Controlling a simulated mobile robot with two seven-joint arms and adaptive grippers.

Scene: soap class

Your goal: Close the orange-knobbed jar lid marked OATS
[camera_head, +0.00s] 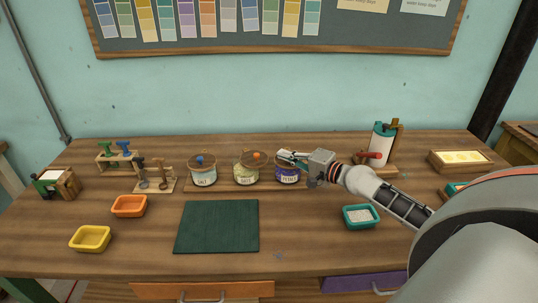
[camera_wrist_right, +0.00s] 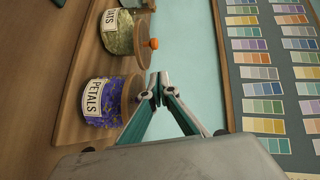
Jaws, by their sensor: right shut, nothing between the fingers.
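The OATS jar (camera_head: 246,174) is the middle of three labelled jars, with pale green contents. Its brown lid (camera_head: 245,160) with an orange knob (camera_head: 257,155) is at the jar's top; I cannot tell if it sits fully down. In the right wrist view the OATS jar (camera_wrist_right: 118,32) and its orange knob (camera_wrist_right: 151,43) are at the top. My right gripper (camera_head: 281,155) is shut and empty, just above the PETALS jar (camera_head: 287,175) and right of the orange knob. In the wrist view its fingertips (camera_wrist_right: 157,92) are close to the PETALS lid. My left gripper is out of view.
The SALT jar (camera_head: 203,175) with a blue knob stands left of OATS. The jars share a low wooden board. A dark green mat (camera_head: 216,228) lies bare in front. A teal dish (camera_head: 361,217) and a teal canister (camera_head: 382,143) are at right; orange (camera_head: 129,206) and yellow trays (camera_head: 90,239) at left.

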